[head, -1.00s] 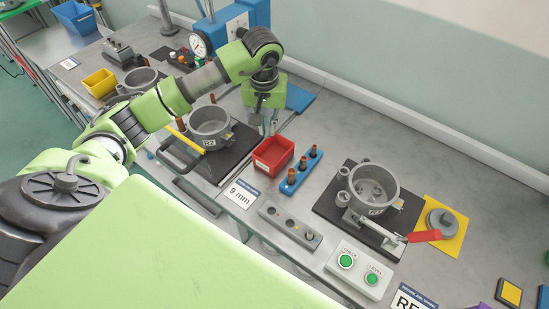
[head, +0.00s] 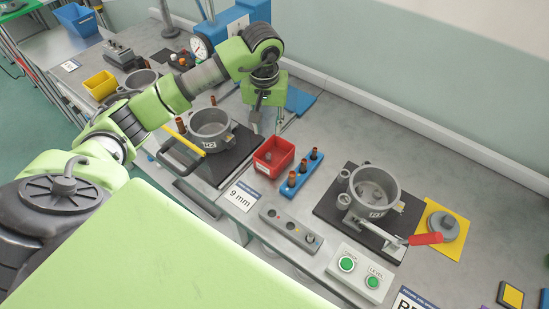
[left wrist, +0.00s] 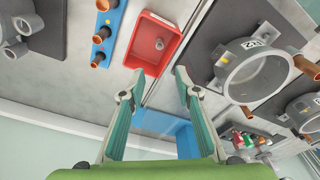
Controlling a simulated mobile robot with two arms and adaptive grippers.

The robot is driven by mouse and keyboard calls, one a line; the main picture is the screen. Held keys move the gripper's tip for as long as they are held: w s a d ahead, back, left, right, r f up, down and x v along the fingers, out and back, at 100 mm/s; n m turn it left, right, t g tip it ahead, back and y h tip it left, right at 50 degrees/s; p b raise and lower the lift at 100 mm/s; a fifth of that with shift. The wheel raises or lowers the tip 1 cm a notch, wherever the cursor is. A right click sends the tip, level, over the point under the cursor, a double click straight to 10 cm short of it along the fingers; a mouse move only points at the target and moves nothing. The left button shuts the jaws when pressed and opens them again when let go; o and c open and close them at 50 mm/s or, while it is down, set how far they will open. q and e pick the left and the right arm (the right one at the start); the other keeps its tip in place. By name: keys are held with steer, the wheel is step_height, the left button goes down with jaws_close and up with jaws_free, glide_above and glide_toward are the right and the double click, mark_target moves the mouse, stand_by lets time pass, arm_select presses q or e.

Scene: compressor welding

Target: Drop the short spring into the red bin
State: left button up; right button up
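The red bin (head: 273,165) stands on the bench in the middle of the head view; it also shows at the top centre of the left wrist view (left wrist: 143,62). A small grey round piece, which looks like the short spring (left wrist: 159,44), lies inside on the bin floor; it shows faintly in the head view (head: 267,157). My left gripper (head: 267,124) points down just behind the bin. Its two fingers are spread with nothing between them, as the left wrist view (left wrist: 159,73) shows. My right gripper is in neither view.
A blue holder (head: 289,187) with copper pieces stands right of the bin. A grey pot (head: 210,130) on a black plate is to the left, and another pot (head: 375,190) with a red-handled clamp is to the right. Bare bench lies behind the holder.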

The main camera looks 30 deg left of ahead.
arm_select(q)
step_height(320, 180, up, 10)
steer(key=s, duration=0.1)
steer(key=shift+d, duration=0.3)
steer(key=shift+s+f, duration=0.1)
steer(key=shift+s, duration=0.05)
